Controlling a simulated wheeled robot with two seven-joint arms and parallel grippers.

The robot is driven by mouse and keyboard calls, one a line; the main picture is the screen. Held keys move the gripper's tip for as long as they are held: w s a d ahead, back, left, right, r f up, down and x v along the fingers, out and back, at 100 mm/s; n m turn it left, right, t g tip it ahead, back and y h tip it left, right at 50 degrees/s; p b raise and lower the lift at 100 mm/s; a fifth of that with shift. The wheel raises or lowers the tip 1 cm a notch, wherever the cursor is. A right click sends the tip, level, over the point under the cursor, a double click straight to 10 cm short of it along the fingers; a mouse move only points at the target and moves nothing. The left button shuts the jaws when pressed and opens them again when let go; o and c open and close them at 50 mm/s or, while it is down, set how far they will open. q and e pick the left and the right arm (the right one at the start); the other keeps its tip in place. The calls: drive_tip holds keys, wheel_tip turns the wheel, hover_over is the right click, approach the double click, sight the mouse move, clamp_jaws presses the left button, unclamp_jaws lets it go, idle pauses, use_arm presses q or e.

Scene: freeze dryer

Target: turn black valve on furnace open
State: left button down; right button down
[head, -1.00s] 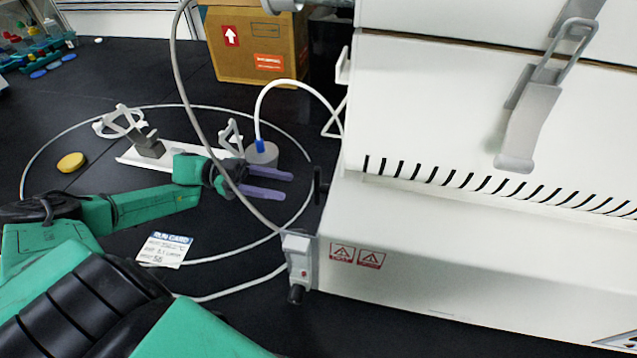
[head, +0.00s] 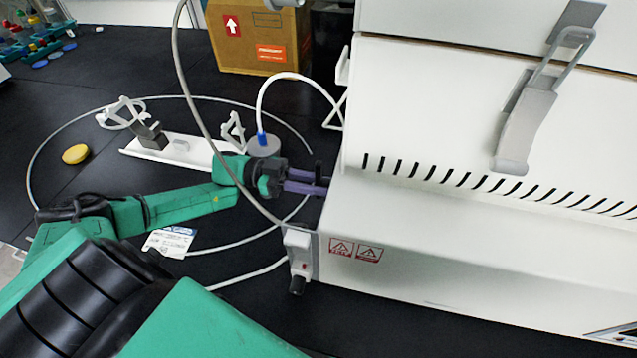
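The white furnace (head: 430,225) fills the right side of the head view. The small black valve (head: 318,170) is on its left side, and its upper part shows above my purple fingers. My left gripper (head: 322,185) reaches in from the left, with its fingertips at the valve by the furnace wall. A narrow gap shows between the two fingers, so it looks open. The fingers cover the valve's lower part, and I cannot tell whether they touch it. My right gripper is not in view.
A grey cable (head: 187,90) hangs down across my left wrist to the furnace corner. A white stand (head: 150,152) and a grey round block with a white hose (head: 263,147) are behind my gripper.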

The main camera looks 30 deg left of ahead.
use_arm(q)
drive_tip(key=shift+m, duration=0.4)
drive_tip(key=m, duration=0.1)
drive_tip(key=m+b, duration=0.1)
drive_tip(key=m, duration=0.2)
drive_tip(key=shift+w+a+r, duration=0.1)
drive_tip(key=shift+w, duration=0.2)
drive_tip(key=shift+w+a+r+m+b, duration=0.15)
drive_tip(key=shift+m+b, duration=0.9)
drive_tip(key=shift+m, duration=1.15)
drive_tip(key=shift+w+d+r+m+b, duration=0.15)
drive_tip(key=shift+m+b, duration=0.95)
drive_tip(key=shift+m, duration=1.1)
drive_tip(key=shift+w+a+r+m+b, duration=0.1)
drive_tip(key=shift+r+m+b, duration=0.15)
drive_tip(key=shift+m+b, duration=1.4)
drive_tip(key=shift+m+p, duration=0.55)
drive_tip(key=shift+m, duration=0.2)
drive_tip(key=c, duration=0.8)
unclamp_jaws()
drive_tip(key=shift+s, duration=0.1)
drive_tip(key=shift+o, duration=0.2)
